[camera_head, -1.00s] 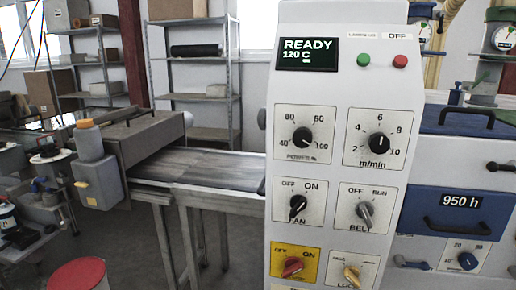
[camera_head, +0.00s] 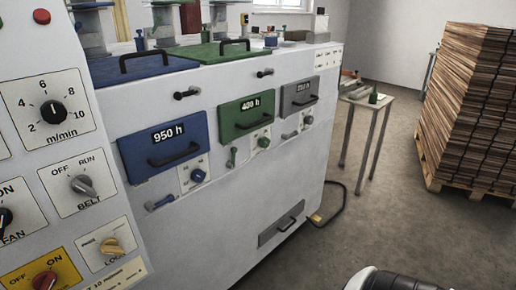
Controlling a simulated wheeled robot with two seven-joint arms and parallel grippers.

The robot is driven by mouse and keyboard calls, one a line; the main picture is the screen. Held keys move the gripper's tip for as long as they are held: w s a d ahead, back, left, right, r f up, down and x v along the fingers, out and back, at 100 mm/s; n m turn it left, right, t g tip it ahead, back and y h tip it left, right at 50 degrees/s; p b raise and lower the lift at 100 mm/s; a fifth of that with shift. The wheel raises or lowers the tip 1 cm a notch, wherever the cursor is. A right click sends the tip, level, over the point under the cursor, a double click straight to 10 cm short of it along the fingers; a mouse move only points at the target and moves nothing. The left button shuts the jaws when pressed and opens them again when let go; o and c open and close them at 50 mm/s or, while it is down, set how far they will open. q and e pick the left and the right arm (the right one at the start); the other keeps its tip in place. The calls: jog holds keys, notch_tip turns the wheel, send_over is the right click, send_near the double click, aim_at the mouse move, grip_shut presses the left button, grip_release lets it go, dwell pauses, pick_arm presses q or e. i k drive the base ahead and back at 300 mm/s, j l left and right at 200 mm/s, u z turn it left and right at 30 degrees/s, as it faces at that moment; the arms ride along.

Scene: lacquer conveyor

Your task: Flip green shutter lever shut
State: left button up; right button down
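The green shutter lever (camera_head: 232,158) is a small green handle on the front of the white machine, at the lower left of the green panel marked 400 h (camera_head: 247,117). It stands roughly upright. The blue lever (camera_head: 160,203) below the blue 950 h panel (camera_head: 163,146) lies nearly level, and so does the small lever (camera_head: 290,135) below the grey panel (camera_head: 299,94). A green knob (camera_head: 264,143) sits to the right of the green lever. Neither of my grippers is in view. A rounded white and black piece at the bottom edge looks like part of my arm.
The control cabinet (camera_head: 60,160) with dials stands close at the left. A small table (camera_head: 376,98) stands beyond the machine's right end. A tall stack of boards (camera_head: 470,105) on a pallet is at the right. The floor (camera_head: 390,215) between is open, with a dark cable by the machine.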

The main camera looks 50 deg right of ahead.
aim_at(231, 166)
jog(key=z, duration=1.45)
